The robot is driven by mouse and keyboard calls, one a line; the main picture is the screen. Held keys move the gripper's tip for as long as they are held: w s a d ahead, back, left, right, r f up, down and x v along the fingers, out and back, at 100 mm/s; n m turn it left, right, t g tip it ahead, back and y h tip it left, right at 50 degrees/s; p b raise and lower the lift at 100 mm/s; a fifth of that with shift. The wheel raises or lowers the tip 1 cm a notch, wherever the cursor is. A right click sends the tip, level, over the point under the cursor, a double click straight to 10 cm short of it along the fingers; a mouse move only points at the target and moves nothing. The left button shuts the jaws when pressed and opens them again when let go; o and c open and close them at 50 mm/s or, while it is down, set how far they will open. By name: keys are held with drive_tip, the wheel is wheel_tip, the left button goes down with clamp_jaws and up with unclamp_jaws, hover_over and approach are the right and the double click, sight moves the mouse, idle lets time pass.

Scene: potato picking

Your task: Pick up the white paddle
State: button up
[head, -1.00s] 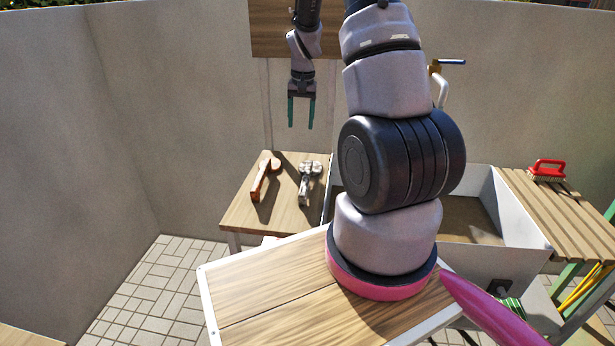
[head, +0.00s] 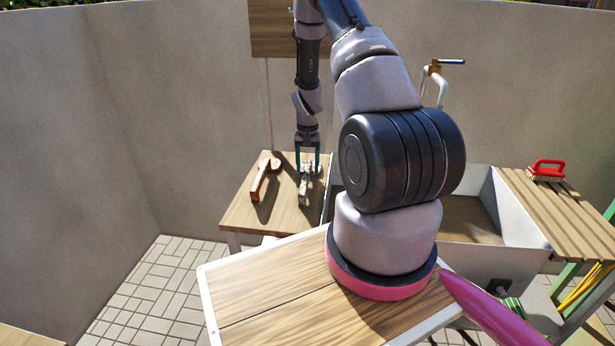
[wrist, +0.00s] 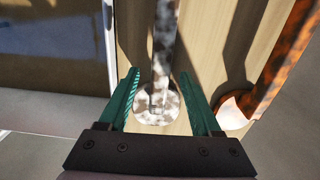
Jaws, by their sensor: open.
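The white paddle (head: 304,190), mottled white and grey, lies on the small wooden table (head: 240,216) near its right side. My gripper (head: 307,160) points down at the paddle's far end and is open. In the wrist view the paddle's rounded, patchy white end (wrist: 157,103) lies between the two green fingers, one on each side, and its narrow part runs away from me. The fingers look apart from it. I cannot tell exactly how high they are above the tabletop.
An orange-brown paddle (head: 264,178) lies just left of the white one; it shows at the right in the wrist view (wrist: 271,76). A grey-walled basin (head: 515,212) stands to the right, with a slatted bench (head: 560,210) and a red brush (head: 547,168) beyond. A wall rises behind.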

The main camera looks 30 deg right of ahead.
wheel_tip(320, 180, down, 2)
drive_tip(key=shift+f, duration=0.1)
clamp_jaws()
